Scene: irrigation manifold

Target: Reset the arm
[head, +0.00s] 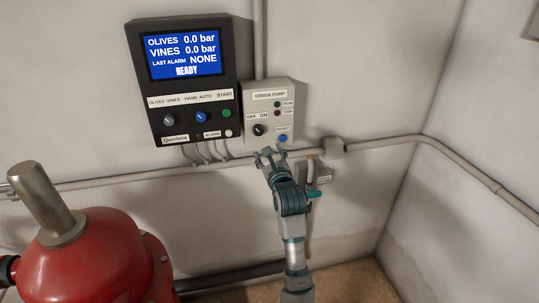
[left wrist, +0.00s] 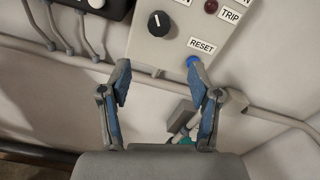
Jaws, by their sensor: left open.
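My left gripper (head: 271,155) reaches up from the bottom middle in the head view, just below the grey garden pump box (head: 268,93). In the left wrist view the left gripper (left wrist: 159,75) is open, with two blue-padded fingers wide apart and nothing between them. The blue reset button (head: 283,138) is at the box's lower right. In the left wrist view the reset button (left wrist: 194,63) appears just above the right fingertip; I cannot tell whether they touch. The box also has a black off/on knob (head: 259,130). My right gripper is not in view.
A black control panel (head: 184,113) hangs left of the box, its blue screen (head: 183,54) reading READY. A pipe (head: 385,142) runs along the wall behind my gripper. A small grey box (head: 322,173) sits right of my wrist. A red tank (head: 100,262) stands lower left.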

